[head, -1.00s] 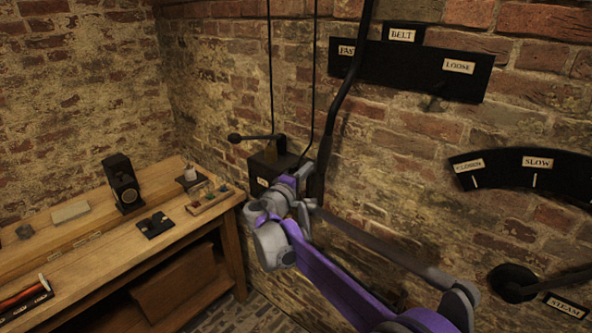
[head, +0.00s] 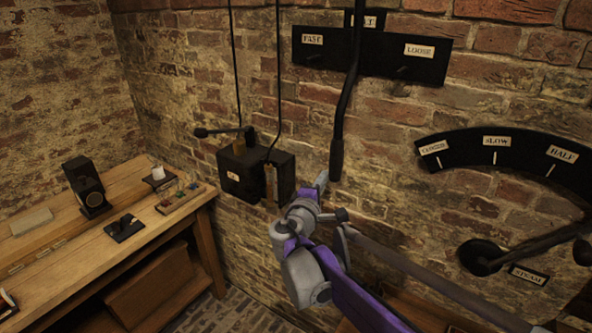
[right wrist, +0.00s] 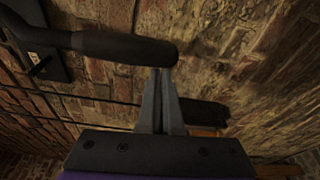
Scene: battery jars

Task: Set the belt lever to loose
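The belt lever (head: 337,155) is a long black rod with a thick handle, hanging in front of the black belt plate (head: 320,66). It crosses the plate between the FAST label (head: 312,39) and the LOOSE label (head: 419,51), partly hiding the BELT label. My right gripper (head: 322,180) is at the left side of the handle's lower end. In the right wrist view, its fingers (right wrist: 161,72) are together, with their tips against or very near the handle (right wrist: 125,47); contact is not certain. The handle lies across the tips, not between them. My left gripper is out of view.
A black wall box (head: 250,172) with a small lever and hanging cords is left of the handle. A curved steam dial (head: 497,152) with its own lever (head: 530,247) is on the right. A wooden bench (head: 150,235) stands at the left.

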